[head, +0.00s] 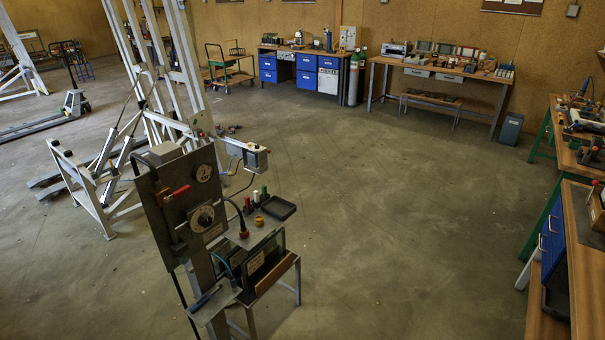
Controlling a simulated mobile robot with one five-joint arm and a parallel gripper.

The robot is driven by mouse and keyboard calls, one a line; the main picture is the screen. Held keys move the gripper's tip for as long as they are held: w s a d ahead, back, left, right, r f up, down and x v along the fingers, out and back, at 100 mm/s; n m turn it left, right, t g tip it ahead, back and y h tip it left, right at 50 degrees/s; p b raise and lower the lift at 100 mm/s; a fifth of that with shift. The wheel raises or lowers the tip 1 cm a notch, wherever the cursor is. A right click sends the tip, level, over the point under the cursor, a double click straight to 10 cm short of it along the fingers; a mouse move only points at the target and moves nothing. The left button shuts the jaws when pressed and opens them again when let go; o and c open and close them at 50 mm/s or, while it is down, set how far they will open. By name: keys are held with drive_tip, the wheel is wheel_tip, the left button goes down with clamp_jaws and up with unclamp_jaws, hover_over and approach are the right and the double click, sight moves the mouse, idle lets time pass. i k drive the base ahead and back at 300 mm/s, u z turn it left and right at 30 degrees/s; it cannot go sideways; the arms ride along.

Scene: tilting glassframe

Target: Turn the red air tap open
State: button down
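The red air tap (180,191) is a small red lever on the left side of a grey upright control panel (176,225), left of the picture's middle. The lever slants slightly, its right end higher. A round dial (203,173) sits to its upper right and a larger dial with a dark knob (202,217) to its lower right. The tap is too small here to tell how far it is turned. My gripper is not in view, and nothing is seen touching the tap.
Beside the panel stands a small metal table (262,232) with small bottles and a black tray (278,207). A tall tilting frame (165,70) rises behind the panel. Workbenches line the back wall and right side. The floor (400,200) in the middle is clear.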

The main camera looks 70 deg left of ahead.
sight(179, 193)
drive_tip(key=z, duration=0.1)
drive_tip(key=k, duration=1)
drive_tip(key=u, duration=1.8)
drive_tip(key=i, duration=1.25)
drive_tip(key=u, duration=1.45)
drive_tip(key=k, duration=0.95)
drive_tip(key=i, duration=0.9)
